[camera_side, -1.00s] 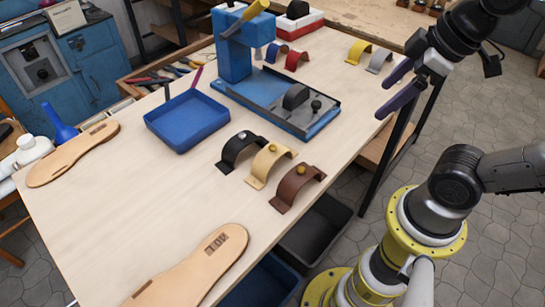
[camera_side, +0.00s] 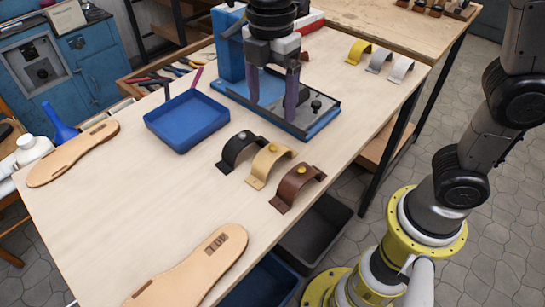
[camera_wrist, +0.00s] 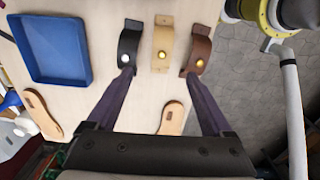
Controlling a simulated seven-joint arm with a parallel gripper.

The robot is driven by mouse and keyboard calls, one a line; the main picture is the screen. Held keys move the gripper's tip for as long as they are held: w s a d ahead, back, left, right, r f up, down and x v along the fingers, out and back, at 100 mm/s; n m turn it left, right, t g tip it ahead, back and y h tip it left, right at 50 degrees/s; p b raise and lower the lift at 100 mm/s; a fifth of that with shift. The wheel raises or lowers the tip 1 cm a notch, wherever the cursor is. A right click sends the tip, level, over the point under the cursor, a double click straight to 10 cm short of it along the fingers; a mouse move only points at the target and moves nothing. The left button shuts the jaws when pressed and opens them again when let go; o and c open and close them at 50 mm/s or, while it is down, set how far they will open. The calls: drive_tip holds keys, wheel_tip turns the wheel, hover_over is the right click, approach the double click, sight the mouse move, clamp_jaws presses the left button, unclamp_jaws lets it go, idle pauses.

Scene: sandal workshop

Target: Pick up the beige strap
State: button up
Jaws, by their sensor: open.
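The beige strap (camera_side: 266,160) is an arched band with a gold-coloured stud, standing on the table between the black strap (camera_side: 238,148) and the brown strap (camera_side: 300,182). My gripper (camera_side: 272,108) points down with its two purple fingers apart and nothing between them. In the side view it is above the blue press base, behind the straps. In the wrist view the beige strap (camera_wrist: 164,40) lies ahead of the fingertips, between their lines. There the left fingertip overlaps the black strap and the right one is by the brown strap.
A blue tray (camera_side: 186,121) lies left of the straps. A blue press (camera_side: 231,52) stands behind, partly covered by my gripper. Two tan soles (camera_side: 75,153) lie on the table. Yellow, grey and white straps (camera_side: 400,69) stand at the far right. The table's left middle is clear.

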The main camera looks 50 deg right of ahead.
hover_over(272, 146)
drive_tip(key=f, duration=0.6)
drive_tip(key=shift+w+d, duration=0.15)
drive_tip(key=shift+d, duration=0.05)
drive_tip(key=shift+s+a+f, duration=0.1)
drive_tip(key=shift+f, duration=1.3)
drive_tip(key=shift+s+a+f, duration=0.1)
drive_tip(key=shift+f, duration=1.25)
drive_tip(key=shift+c, duration=0.2)
clamp_jaws()
drive_tip(key=shift+r, duration=0.1)
